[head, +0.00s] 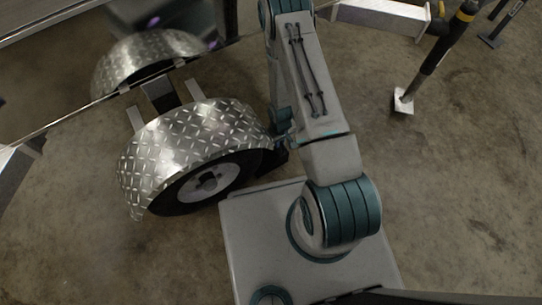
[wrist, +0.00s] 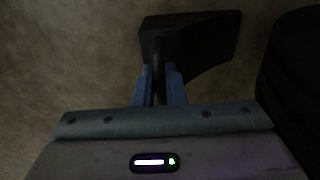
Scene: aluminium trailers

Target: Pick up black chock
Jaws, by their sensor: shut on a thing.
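The black chock (wrist: 205,38) shows in the upper middle of the wrist view, a dark wedge with a narrow upright part toward me. My gripper (wrist: 158,78) has its two blue fingers closed on that narrow part. In the head view, the chock (head: 279,158) is a small dark shape at the right side of the trailer wheel, mostly hidden by my arm. My gripper there is largely hidden too. I cannot tell whether the chock touches the floor.
A dark tyre (wrist: 298,75) is close at the right of the wrist view, with a gap to the chock. The head view shows the wheel (head: 208,183) under a diamond-plate fender (head: 190,135). A jack stand (head: 403,100) is at upper right.

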